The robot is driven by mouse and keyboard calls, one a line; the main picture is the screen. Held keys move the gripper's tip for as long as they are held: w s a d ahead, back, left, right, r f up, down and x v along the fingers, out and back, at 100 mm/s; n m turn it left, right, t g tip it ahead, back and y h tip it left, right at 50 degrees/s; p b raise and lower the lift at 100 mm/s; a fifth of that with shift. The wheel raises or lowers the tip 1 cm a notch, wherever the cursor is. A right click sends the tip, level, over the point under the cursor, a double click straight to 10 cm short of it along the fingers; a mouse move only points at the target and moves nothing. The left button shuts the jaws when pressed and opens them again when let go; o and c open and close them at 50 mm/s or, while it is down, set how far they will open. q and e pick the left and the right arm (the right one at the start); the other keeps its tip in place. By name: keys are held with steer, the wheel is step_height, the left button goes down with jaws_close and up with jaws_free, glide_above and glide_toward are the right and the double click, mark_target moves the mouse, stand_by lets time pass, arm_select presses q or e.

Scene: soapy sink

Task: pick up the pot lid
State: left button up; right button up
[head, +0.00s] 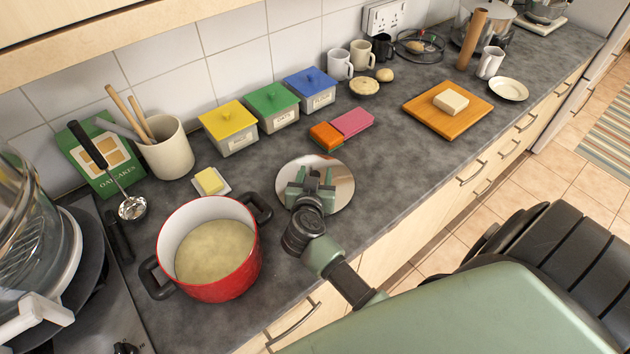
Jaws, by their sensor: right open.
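The pot lid (343,192) is a shiny, mirror-like round disc lying on the grey worktop, to the right of the red pot. My right gripper (311,182) is over the lid with its jaws open. The gripper covers the lid's middle and its reflection mixes with it, so I cannot tell whether it touches the lid or whether a knob is between the fingers. The red pot (222,286) stands uncovered, with pale contents and dark handles. My left gripper is not in view.
A butter dish (211,182), an orange and pink sponge pair (350,122) and yellow, green and blue lidded boxes (308,88) are behind the lid. A ladle (131,208) lies left of the pot. The worktop right of the lid (400,165) is clear.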

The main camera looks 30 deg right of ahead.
jaws_close()
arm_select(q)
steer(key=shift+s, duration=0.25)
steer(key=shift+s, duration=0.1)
arm_select(e)
steer(key=shift+r, duration=0.1)
